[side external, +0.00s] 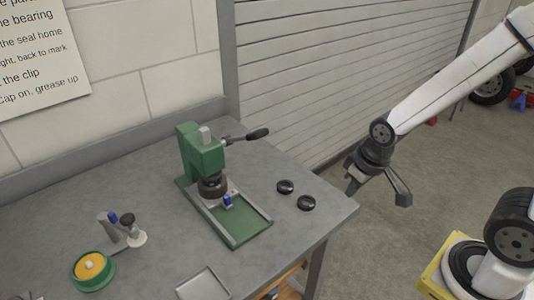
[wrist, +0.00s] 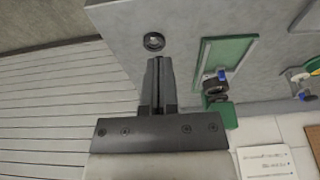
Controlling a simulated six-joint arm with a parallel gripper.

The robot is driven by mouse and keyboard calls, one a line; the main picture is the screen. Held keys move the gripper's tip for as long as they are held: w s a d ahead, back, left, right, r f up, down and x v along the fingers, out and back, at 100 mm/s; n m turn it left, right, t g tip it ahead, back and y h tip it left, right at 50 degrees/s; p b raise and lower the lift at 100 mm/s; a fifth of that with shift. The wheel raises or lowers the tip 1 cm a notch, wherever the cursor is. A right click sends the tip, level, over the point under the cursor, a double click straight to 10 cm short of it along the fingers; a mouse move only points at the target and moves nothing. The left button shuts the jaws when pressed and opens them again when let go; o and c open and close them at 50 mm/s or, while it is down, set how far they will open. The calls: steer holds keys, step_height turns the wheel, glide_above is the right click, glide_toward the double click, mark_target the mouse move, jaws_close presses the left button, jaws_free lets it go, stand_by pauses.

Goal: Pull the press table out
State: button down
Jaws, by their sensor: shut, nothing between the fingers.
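The green press (side external: 203,155) stands on the grey workbench, with a black-tipped lever on its right. Its green base plate (side external: 250,225) has pale rails running toward the bench's front edge. The press table (side external: 231,195), a small grey piece with a blue knob (side external: 228,201), sits between the rails, at the ram end; a dark round part above hides some of it. The blue knob also shows in the wrist view (wrist: 222,75). My gripper (side external: 351,190) is shut and empty, off to the right of the press, clear of it. In the wrist view its fingers (wrist: 158,62) are together.
Two black rings (side external: 285,187) (side external: 306,202) lie between the base plate and the bench's right edge. A green-rimmed tub of yellow grease (side external: 92,267), small upright tools (side external: 130,228) and a shallow grey tray (side external: 203,285) are also on the bench. A ribbed shutter (side external: 330,80) stands behind.

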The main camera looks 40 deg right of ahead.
steer(key=c, duration=0.8)
jaws_free()
steer(key=shift+r, duration=0.1)
steer(key=shift+o, duration=1.4)
steer(key=shift+r, duration=0.2)
steer(key=w+r+v, duration=0.1)
steer(key=w+v, duration=0.1)
steer(key=v, duration=0.8)
steer(key=w+a+t, duration=0.1)
steer(key=w+a, duration=0.7)
steer(key=w, duration=0.4)
steer(key=w+a+t, duration=0.1)
steer(key=w+a, duration=0.7)
steer(key=w, duration=0.4)
step_height(320, 180, down, 18)
steer(key=shift+r, duration=0.25)
steer(key=shift+w+f, duration=0.15)
